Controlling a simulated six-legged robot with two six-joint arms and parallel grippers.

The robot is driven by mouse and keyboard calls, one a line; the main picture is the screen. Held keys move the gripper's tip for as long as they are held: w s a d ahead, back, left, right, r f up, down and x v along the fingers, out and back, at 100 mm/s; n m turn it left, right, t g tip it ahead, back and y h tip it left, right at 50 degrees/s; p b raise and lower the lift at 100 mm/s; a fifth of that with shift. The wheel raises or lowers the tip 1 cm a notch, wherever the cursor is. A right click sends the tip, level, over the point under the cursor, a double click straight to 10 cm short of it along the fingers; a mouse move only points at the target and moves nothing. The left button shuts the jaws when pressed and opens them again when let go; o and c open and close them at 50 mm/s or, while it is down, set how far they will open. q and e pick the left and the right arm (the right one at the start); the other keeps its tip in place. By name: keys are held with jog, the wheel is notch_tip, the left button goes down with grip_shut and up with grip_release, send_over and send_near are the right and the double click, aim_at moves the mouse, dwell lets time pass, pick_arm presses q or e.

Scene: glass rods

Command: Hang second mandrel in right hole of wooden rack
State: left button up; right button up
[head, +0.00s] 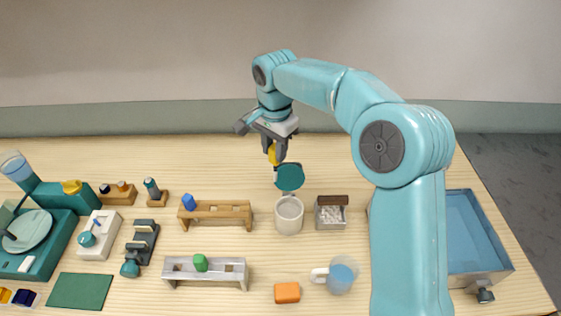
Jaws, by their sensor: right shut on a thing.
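My right gripper (274,146) is shut on a yellow-handled piece (272,155), which I take to be the second mandrel; its lower part is hard to make out. It is held in the air behind a pale cup (289,222). The wooden rack (228,214) stands left of the cup. A blue-topped piece (188,202) sits at the rack's left end; its right end shows no handle. My gripper is to the right of and beyond the rack. My left gripper is not in view.
A dark teal disc (289,177) shows just above the cup. A box of white bits (331,214) stands right of the cup. A grey rack (225,271) with a green-topped piece (200,262) is nearer. A mug (341,277) and an orange block (287,292) are at front.

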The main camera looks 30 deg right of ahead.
jog(key=w+a+f+n, duration=0.1)
jog(key=w+a+f, duration=0.3)
jog(key=a+f, duration=0.3)
jog(key=a, duration=0.4)
jog(key=shift+a+n, duration=0.15)
jog(key=shift+n, duration=0.25)
jog(key=shift+w+f, duration=0.1)
notch_tip(320, 180, down, 10)
jog(key=b, duration=0.7)
jog(key=shift+r, duration=0.25)
dwell(1.2)
